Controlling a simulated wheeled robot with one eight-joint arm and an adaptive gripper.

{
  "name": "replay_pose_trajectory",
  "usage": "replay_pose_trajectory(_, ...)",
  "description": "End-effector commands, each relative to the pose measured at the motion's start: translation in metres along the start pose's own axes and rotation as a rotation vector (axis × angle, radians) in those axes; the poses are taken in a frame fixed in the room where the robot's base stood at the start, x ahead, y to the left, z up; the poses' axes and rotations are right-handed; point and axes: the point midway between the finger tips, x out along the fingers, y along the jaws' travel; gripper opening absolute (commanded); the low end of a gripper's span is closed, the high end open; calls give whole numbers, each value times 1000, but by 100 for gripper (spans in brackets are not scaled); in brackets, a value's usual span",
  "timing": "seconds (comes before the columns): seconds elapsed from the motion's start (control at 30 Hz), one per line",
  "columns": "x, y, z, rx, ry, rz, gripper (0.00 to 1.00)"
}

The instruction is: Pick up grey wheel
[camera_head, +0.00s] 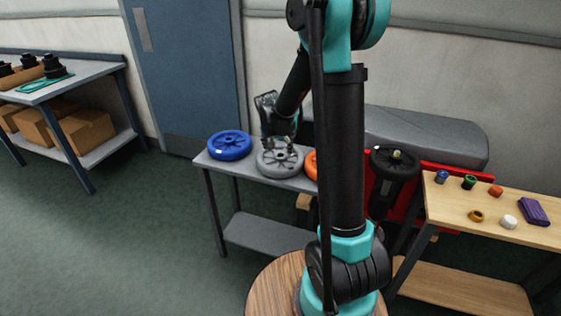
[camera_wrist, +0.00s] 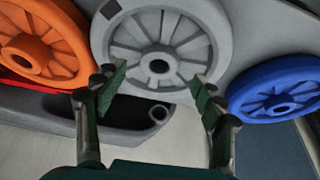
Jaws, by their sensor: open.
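The grey wheel (camera_head: 279,161) lies flat on a grey table between a blue wheel (camera_head: 229,145) and an orange wheel (camera_head: 311,164). In the wrist view the spoked grey wheel (camera_wrist: 196,48) fills the upper middle, with its hub hole and a dark square patch showing. My gripper (camera_head: 284,145) is right over the grey wheel in the head view. In the wrist view its two fingers (camera_wrist: 157,92) are spread apart, with nothing between them, at the wheel's near side. I cannot tell whether they touch the wheel. My arm hides part of the orange wheel in the head view.
The grey table (camera_head: 207,162) has a lower shelf. A black wheel (camera_head: 394,165) stands near a red cart with a grey top (camera_head: 425,135). A wooden table (camera_head: 450,200) with small coloured parts is at right. A shelf with boxes (camera_head: 82,132) is at left. Floor is clear at front left.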

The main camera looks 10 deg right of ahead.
Motion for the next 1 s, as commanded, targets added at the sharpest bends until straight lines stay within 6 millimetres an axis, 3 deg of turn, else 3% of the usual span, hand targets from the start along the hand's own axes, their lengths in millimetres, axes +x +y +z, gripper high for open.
replay_pose_trajectory(0.3,35,1,-2,0,0,0,69)
replay_pose_trajectory(0.6,37,1,-2,0,0,0,68)
replay_pose_trajectory(1.0,37,1,-2,0,0,0,18)
